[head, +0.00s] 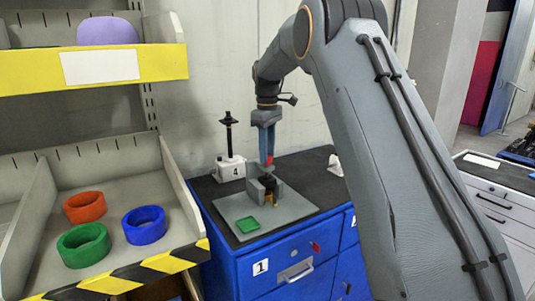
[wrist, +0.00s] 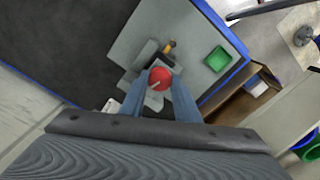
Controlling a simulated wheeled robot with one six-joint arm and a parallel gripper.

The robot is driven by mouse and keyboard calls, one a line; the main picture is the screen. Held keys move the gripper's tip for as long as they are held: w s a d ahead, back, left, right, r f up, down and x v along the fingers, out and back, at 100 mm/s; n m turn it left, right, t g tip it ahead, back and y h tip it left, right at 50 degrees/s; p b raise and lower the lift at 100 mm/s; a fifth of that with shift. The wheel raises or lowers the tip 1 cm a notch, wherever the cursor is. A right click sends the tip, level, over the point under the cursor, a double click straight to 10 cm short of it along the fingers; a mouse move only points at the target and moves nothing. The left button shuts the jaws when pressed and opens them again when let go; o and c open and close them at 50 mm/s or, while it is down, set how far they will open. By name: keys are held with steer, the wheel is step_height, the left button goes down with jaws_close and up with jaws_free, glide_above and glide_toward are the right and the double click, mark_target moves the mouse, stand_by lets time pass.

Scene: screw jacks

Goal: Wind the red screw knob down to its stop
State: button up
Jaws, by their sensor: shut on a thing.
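The red screw knob (wrist: 160,78) sits between the two blue fingertips of my gripper (wrist: 159,88) in the wrist view. A small pale line shows on its top. My gripper is shut on it, from above. In the head view a bit of the red knob (head: 269,159) shows at the tips of my gripper (head: 267,160), over a dark grey jack (head: 264,184). The jack stands on a light grey plate (head: 298,208). The screw below the knob is mostly hidden, so its height above the stop cannot be told.
A green tray (head: 248,225) lies on the plate. A white block marked 4 (head: 231,169) with a black post stands behind left. The plate lies on a blue cabinet's dark top (head: 310,168). A shelf with red, green and blue rings (head: 144,225) stands at left.

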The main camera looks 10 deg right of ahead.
steer(key=m, duration=0.5)
steer(key=m+b, duration=0.1)
steer(key=m, duration=0.1)
steer(key=shift+w+r, duration=0.15)
steer(key=shift+r, duration=0.15)
steer(key=m, duration=0.7)
steer(key=shift+m, duration=0.3)
steer(key=m, duration=0.6)
steer(key=shift+b, duration=0.4)
steer(key=m, duration=0.6)
steer(key=shift+a+m, duration=0.1)
steer(key=shift+m, duration=0.2)
steer(key=o, duration=1)
steer(key=shift+o, duration=0.2)
steer(key=shift+f, duration=0.15)
